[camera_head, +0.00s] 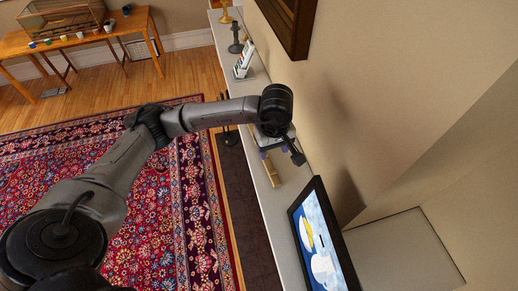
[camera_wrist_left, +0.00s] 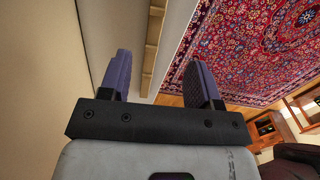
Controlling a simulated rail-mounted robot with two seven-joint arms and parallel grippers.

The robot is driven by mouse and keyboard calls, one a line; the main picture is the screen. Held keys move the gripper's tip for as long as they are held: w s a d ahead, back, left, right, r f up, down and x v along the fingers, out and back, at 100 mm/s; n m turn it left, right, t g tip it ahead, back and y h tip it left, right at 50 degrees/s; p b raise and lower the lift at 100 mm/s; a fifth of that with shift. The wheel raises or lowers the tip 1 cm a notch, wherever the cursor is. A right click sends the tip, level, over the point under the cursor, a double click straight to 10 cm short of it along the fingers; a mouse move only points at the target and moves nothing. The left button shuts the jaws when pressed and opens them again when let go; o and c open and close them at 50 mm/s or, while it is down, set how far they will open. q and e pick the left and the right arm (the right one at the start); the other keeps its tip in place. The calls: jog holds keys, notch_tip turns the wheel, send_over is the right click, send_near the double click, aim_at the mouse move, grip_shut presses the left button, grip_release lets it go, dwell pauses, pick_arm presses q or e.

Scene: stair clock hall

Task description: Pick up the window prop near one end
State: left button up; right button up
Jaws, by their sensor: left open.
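The window prop is a light wooden bar (camera_head: 271,170) lying on the long narrow shelf (camera_head: 262,193) along the wall. In the left wrist view, the wooden bar (camera_wrist_left: 152,45) runs away from me, showing between the two fingers but beyond them. My left gripper (camera_head: 283,150) is over the shelf by the far part of the bar, partly hidden by its own wrist. In the left wrist view, the gripper (camera_wrist_left: 160,72) has its purple-grey fingers apart and nothing between them. My right gripper is in neither view.
A framed picture (camera_head: 322,245) stands on the near shelf. A card holder (camera_head: 243,62), a dark stand (camera_head: 236,38) and a brass piece (camera_head: 225,12) sit farther along. The wall (camera_head: 385,95) rises close on the right. A red rug (camera_head: 165,215) covers the floor at left.

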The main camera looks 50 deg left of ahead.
pick_arm(q)
jog(key=p, duration=0.2)
send_over(272, 171)
jog(key=f, duration=0.7)
jog(key=shift+s+f, duration=0.3)
jog(key=shift+f, duration=0.1)
jog(key=shift+w+f, duration=0.1)
jog(key=shift+f, duration=0.25)
notch_tip(272, 171, down, 3)
jog(key=shift+w+d+f+p, duration=0.1)
jog(key=shift+w+f+p, duration=0.05)
jog(key=shift+p, duration=1)
jog(key=shift+f, duration=0.7)
jog(key=c, duration=1)
